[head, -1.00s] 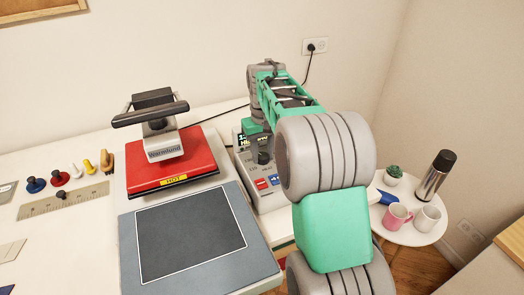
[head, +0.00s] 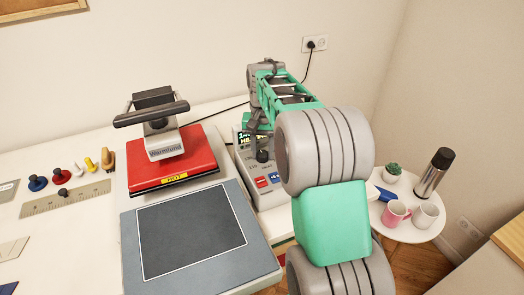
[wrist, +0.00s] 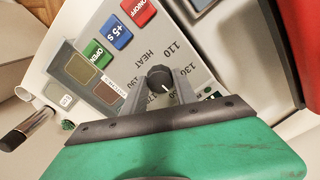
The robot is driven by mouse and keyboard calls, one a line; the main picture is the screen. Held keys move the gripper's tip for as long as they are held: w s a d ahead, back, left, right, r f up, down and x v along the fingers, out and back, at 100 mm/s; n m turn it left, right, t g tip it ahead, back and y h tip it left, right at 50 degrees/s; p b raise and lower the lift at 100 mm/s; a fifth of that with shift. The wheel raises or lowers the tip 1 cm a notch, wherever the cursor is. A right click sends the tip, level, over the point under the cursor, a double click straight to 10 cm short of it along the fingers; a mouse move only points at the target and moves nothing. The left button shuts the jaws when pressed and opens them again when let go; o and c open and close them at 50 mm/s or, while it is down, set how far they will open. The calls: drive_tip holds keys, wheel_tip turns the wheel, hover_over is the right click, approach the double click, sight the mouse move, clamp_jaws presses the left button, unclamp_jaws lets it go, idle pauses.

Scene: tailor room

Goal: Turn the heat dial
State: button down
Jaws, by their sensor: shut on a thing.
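The heat dial (wrist: 160,77) is a small dark knob with a white mark, on a grey control panel printed HEAT with numbers around the dial. In the wrist view my gripper (wrist: 163,86) has its two grey fingers shut on the dial, one on each side. The white mark points down and slightly right in that view. In the head view the dial (head: 263,157) shows as a dark knob on the control box (head: 272,199). My forearm covers part of the box there, and my fingers are hard to make out.
The red heat press (head: 172,180), labelled HOT, stands left of the box, with a grey lower plate (head: 192,237) in front. Red (wrist: 138,11), blue (wrist: 115,33) and green (wrist: 93,55) buttons share the panel. A round side table (head: 416,229) holds mugs and a flask.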

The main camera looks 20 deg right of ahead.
sight(262, 153)
drive_tip(key=c, duration=1)
unclamp_jaws()
drive_tip(key=shift+o, duration=0.2)
wheel_tip(262, 153, up, 8)
drive_tip(key=shift+f+b, duration=0.1)
drive_tip(key=shift+b, duration=0.2)
